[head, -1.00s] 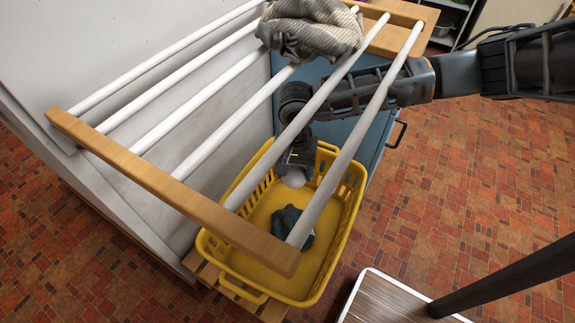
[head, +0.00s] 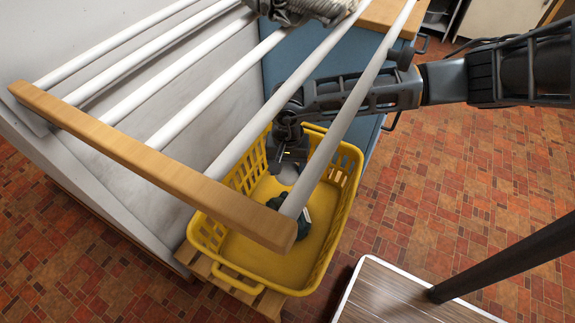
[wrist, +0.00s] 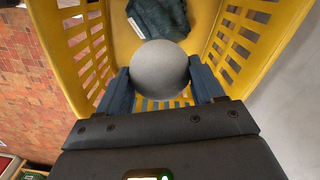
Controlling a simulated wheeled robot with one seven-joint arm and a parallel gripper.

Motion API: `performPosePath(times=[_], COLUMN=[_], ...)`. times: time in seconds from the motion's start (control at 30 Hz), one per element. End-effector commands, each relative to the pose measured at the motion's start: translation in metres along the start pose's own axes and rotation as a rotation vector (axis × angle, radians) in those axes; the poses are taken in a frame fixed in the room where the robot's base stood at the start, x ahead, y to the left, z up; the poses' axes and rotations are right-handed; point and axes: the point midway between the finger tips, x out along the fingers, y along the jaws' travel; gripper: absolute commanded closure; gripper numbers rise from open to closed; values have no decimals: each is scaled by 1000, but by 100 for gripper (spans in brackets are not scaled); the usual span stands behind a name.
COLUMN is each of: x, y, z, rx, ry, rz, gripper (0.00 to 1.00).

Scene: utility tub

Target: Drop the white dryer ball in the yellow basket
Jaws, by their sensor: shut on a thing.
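The white dryer ball (wrist: 160,70) looks pale grey in the wrist view, held between the two fingers of my gripper (wrist: 162,84). In the head view the ball (head: 287,175) is partly hidden below my gripper (head: 287,168). The yellow basket (head: 333,240) is a slatted plastic tub with open top. My gripper points down over its far part, and the basket's floor and walls surround the ball in the wrist view (wrist: 105,20). The exact height of the ball above the basket floor is hard to tell.
A dark green cloth (head: 300,222) lies in the basket; it also shows in the wrist view (wrist: 158,18). A drying rack with white bars (head: 250,150) and a wooden rail (head: 150,165) hangs above, partly covering the basket. A grey cloth (head: 305,8) drapes over it.

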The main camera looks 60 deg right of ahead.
Motion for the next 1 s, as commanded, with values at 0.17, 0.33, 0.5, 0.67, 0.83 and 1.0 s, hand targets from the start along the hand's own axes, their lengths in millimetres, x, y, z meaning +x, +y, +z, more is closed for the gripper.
performPosePath(times=[0.17, 0.33, 0.5, 0.67, 0.83, 1.0], x=[0, 0, 0, -3, -22, -42], y=[0, 0, 0, 0, 0, 0], z=[0, 0, 0, 0, -1, -1], rx=[0, 0, 0, -1, -3, -2], ry=[0, 0, 0, 1, 2, 2], rz=[0, 0, 0, 0, 1, 1], gripper=[22, 6, 3, 3, 3, 3])
